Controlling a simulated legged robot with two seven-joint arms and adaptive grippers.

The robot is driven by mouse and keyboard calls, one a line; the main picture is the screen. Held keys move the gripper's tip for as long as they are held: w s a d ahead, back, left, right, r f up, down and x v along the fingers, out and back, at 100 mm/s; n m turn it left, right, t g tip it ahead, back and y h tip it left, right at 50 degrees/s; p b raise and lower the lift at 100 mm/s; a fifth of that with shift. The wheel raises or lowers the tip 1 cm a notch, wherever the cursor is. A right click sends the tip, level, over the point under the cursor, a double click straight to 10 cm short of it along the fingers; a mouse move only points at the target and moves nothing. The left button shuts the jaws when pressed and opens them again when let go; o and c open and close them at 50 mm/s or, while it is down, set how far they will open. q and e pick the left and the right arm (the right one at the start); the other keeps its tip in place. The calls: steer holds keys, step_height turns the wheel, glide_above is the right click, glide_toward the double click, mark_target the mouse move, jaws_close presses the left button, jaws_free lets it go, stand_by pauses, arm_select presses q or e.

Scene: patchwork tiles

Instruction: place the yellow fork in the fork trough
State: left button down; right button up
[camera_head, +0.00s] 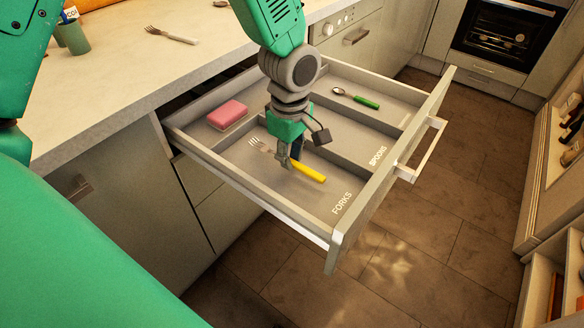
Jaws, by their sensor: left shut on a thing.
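The yellow fork (309,173) has a yellow handle and metal tines. My left gripper (291,162) is shut on it near where the handle meets the metal. The fork is over or on the floor of the fork trough (318,202), the near compartment of the open drawer, marked FORKS. Its tines point to the back left and its handle to the front right. I cannot tell whether it touches the trough floor. My right gripper is not in view.
Another fork (171,35) and a green container (73,36) are on the counter (130,85). The drawer front (392,165) stands as a raised edge.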

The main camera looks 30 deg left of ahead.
mark_target(295, 162)
arm_select(q)
steer(key=f, duration=0.2)
steer(key=shift+d+f+b, duration=0.2)
steer(key=shift+f+b, duration=0.15)
steer(key=shift+f, duration=0.05)
steer(key=shift+d, duration=0.65)
steer(key=c, duration=1.8)
jaws_free()
steer(key=shift+a, duration=0.15)
steer(key=o, duration=0.3)
steer(key=shift+a+f, duration=0.1)
steer(key=shift+a, duration=0.4)
steer(key=shift+d+r, duration=0.2)
steer(key=shift+d, duration=0.1)
steer(key=r+p, duration=0.3)
steer(key=r, duration=0.8)
steer(key=shift+a+r, duration=0.2)
steer(key=shift+d+r, duration=0.2)
steer(key=shift+r, duration=0.1)
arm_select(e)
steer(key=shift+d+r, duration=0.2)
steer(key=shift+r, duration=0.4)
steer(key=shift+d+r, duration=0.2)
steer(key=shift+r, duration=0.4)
